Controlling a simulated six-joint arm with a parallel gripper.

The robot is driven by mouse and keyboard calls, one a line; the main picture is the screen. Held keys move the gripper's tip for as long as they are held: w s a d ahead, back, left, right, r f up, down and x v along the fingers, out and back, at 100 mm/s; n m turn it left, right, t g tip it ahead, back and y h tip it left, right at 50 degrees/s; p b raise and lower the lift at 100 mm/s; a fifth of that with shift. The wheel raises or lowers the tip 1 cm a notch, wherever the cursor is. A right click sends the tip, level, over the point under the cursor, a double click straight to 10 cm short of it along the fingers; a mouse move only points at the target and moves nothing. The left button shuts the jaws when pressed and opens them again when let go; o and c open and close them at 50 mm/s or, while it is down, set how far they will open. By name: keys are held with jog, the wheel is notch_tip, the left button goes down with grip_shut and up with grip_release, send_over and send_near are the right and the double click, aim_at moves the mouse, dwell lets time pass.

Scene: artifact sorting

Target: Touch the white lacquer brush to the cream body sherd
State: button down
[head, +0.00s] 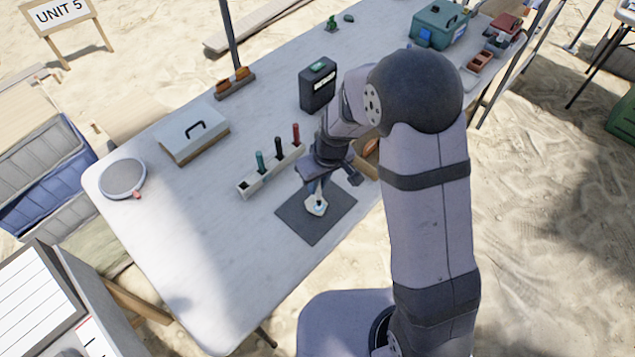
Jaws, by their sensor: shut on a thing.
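The cream body sherd (314,209) lies on a dark grey mat (298,226) near the front edge of the table. My gripper (321,180) is above the sherd, pointing down, and is shut on the white lacquer brush (319,189). Only a short pale part of the brush shows below the jaws. Its lower end overlaps the sherd in the picture; I cannot tell whether they touch. A small bluish patch shows on or just over the sherd. My arm and wrist hide the upper part of the brush.
A white rack (250,187) with teal, black and red handled tools stands left of my gripper. A black box (318,86) stands behind. A white box (193,138) and a round grey device (122,179) are at the left. The table's near left is clear.

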jog(key=shift+w+a+p+v, duration=0.15)
jog(key=shift+p+v, duration=0.7)
jog(key=shift+v, duration=0.25)
jog(key=shift+w+a+p+v, duration=0.15)
jog(key=shift+w+p+v, duration=0.05)
jog(key=shift+p+v, duration=0.8)
jog(key=shift+w+a+p+v, duration=0.15)
jog(key=shift+p+v, duration=0.55)
jog(key=shift+v, duration=0.5)
